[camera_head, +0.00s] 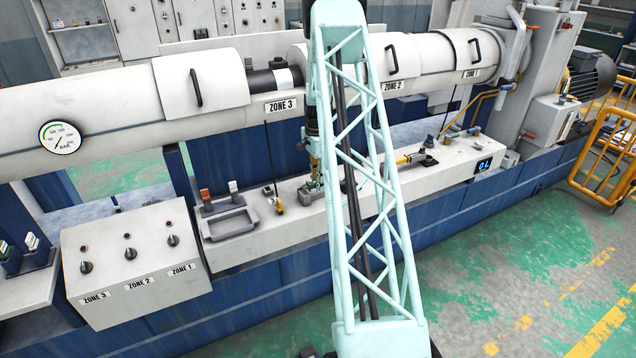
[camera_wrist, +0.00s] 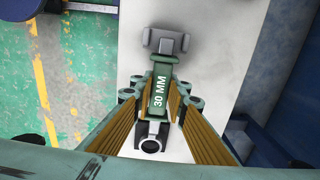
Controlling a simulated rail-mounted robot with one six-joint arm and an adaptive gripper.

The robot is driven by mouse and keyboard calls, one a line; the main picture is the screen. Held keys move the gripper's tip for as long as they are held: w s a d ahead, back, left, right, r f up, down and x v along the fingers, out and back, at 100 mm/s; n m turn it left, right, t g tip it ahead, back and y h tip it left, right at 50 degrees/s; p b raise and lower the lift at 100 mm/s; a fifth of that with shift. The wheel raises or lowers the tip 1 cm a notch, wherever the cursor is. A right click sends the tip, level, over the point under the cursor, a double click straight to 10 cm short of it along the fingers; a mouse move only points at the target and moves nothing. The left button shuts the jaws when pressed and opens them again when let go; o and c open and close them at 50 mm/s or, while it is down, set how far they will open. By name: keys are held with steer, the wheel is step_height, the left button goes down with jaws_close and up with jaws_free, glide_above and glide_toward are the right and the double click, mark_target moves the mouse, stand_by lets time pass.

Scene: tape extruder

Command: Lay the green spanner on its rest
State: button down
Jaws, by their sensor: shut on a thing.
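The green spanner (camera_wrist: 160,90), marked 30 MM, is between my gripper's fingers (camera_wrist: 161,98) in the wrist view. My gripper is shut on its green handle. A grey forked end (camera_wrist: 166,42) shows beyond the fingers, and a dark grey ring-like end (camera_wrist: 150,146) shows on the near side. The pale bench top lies below; I cannot tell whether the spanner touches it. In the head view my gripper (camera_head: 314,165) points down over the bench, left of my lattice arm link. The spanner's rest cannot be made out clearly in either view.
The white bench ledge (camera_head: 262,234) carries a grey tray (camera_head: 229,223) on the left and a yellow-and-black tool (camera_head: 408,158) on the right. A white barrel (camera_head: 90,110) runs above it. A ZONE switch box (camera_head: 134,262) stands at left. Green floor lies in front.

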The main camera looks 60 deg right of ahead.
steer(key=shift+f, duration=0.55)
steer(key=c, duration=2.5)
jaws_free()
steer(key=shift+o, duration=0.2)
steer(key=shift+r, duration=0.1)
steer(key=shift+r, duration=5.9)
steer(key=shift+a, duration=0.1)
